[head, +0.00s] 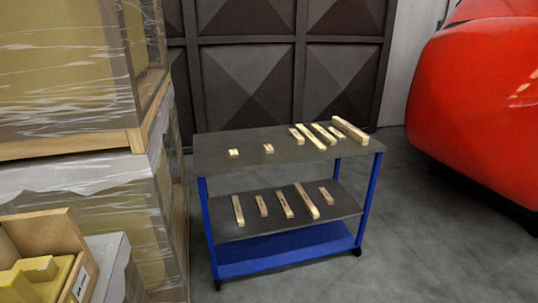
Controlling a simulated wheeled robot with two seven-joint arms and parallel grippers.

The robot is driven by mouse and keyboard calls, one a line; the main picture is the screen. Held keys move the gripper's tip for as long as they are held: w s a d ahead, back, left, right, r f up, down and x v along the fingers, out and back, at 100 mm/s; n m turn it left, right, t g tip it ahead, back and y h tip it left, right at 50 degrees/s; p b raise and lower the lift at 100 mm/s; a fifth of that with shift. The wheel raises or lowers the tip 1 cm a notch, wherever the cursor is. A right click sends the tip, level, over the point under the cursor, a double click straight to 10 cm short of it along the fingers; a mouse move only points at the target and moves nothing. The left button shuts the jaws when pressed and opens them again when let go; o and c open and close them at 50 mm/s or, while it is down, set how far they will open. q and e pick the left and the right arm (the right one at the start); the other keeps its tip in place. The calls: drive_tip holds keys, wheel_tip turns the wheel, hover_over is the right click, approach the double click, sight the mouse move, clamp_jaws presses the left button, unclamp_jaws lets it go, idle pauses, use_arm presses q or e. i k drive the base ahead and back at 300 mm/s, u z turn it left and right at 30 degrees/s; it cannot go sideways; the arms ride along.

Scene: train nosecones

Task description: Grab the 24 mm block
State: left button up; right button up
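Several pale wooden blocks of different lengths and thicknesses lie on a blue-framed cart. On its dark top shelf (215,150), two small blocks lie apart on the left, one small block (234,153) and another small block (268,148). A group of longer blocks lies at the right, with a thick long block (350,130) at the far end. More blocks lie in a row on the middle shelf (348,203), among them a long block (307,201). Any size marks are too small to read, so I cannot tell which is the 24 mm block. Neither gripper is in view.
Plastic-wrapped crates (75,80) stand close on the left, beside the cart. An open wooden box (45,235) with yellow pieces is at the lower left. A large red nosecone (475,95) is at the right. Grey floor (430,245) is clear in front and right of the cart.

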sight(268, 149)
drive_tip(key=z, duration=0.05)
drive_tip(key=i, duration=1.55)
drive_tip(key=u, duration=0.1)
